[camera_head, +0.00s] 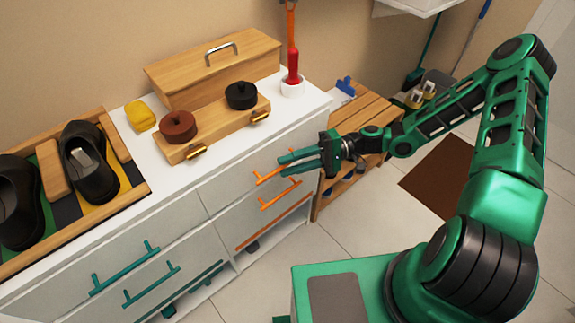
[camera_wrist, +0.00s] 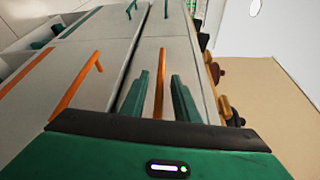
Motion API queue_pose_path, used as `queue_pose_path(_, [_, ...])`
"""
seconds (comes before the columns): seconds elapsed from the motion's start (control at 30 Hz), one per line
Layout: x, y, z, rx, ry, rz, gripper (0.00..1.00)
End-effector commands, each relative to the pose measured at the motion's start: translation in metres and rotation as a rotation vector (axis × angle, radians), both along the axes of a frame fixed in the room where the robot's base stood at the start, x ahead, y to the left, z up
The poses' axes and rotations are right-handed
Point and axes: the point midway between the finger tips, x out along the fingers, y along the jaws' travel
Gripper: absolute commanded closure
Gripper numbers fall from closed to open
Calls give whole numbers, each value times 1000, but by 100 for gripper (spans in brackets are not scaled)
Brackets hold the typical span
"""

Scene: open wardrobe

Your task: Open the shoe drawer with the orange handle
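A white shoe cabinet (camera_head: 225,195) has drawers with orange handles in its right column. The upper orange handle (camera_head: 270,176) is on the top right drawer, and a lower orange handle (camera_head: 280,195) is on the drawer below. An orange strip (camera_head: 274,222) runs along the bottom. My gripper (camera_head: 283,165) is at the upper handle, fingers pointing at the drawer front. In the wrist view my gripper (camera_wrist: 158,90) is open, with the upper orange handle (camera_wrist: 160,70) between its fingers and gaps on both sides. The lower handle (camera_wrist: 78,82) shows to the left. Both drawers look shut.
The left column has teal handles (camera_head: 125,270). A wooden rack (camera_head: 365,110) stands right. The floor in front looks clear.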

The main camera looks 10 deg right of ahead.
Motion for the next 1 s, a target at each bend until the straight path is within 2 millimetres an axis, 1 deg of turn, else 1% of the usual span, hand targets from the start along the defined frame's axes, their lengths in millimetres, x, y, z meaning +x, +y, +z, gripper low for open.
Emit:
queue_pose_path(0.03, [-2,7,0,1,0,2,72])
queue_pose_path(0.1, [-3,15,-1,1,0,1,72])
queue_pose_path(0.2, [-5,22,-2,-1,0,1,72])
queue_pose_path(0.33, [-5,26,-2,-1,0,-1,72])
queue_pose_path(0.57, [-5,26,-2,-1,0,-1,72])
queue_pose_path(0.6, [-5,26,-2,-1,0,-1,77])
queue_pose_path(0.67, [-5,26,-2,-1,0,-1,91])
queue_pose_path(0.7, [-5,26,-2,-1,0,-1,100])
queue_pose_path(0.83, [-5,26,-2,-1,0,-1,100])
queue_pose_path(0.87, [-4,5,-2,-3,-1,-6,100])
queue_pose_path(0.9, [-5,12,-2,-1,-1,-3,100])
queue_pose_path(1.0, [-6,22,-2,-2,-1,0,100])
